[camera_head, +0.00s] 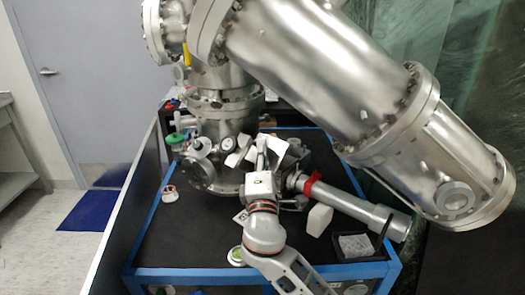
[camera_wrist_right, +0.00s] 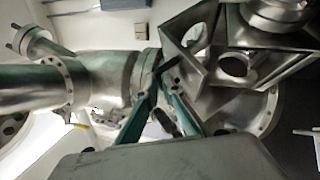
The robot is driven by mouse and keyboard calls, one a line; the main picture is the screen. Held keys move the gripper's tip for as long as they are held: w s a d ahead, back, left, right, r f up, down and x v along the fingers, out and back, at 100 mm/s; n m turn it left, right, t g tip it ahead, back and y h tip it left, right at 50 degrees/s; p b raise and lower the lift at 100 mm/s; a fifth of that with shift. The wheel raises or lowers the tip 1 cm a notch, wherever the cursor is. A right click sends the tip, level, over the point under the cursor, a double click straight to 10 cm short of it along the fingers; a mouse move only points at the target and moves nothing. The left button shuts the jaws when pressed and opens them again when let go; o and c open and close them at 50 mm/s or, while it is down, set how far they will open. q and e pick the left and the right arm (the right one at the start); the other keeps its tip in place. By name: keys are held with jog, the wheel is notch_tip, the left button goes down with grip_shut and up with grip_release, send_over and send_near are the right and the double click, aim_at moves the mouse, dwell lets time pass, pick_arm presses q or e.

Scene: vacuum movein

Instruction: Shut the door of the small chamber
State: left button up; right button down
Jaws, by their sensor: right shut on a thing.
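The small chamber, a dark boxy metal body (camera_head: 320,158), sits on the black bench top just right of my right gripper (camera_head: 262,150). How far the door stands open is hard to tell. My left gripper is out of view.
A large steel cylinder (camera_head: 320,75) hangs over the bench at the upper right. A steel column with flanges (camera_head: 222,125) stands left of my gripper. A tube with a red band (camera_head: 350,203) reaches right towards a small black tray (camera_head: 360,247). The bench's front left is mostly clear.

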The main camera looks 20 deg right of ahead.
jog(key=c, duration=2.5)
grip_release()
jog(key=v, duration=1.2)
jog(key=shift+f, duration=0.1)
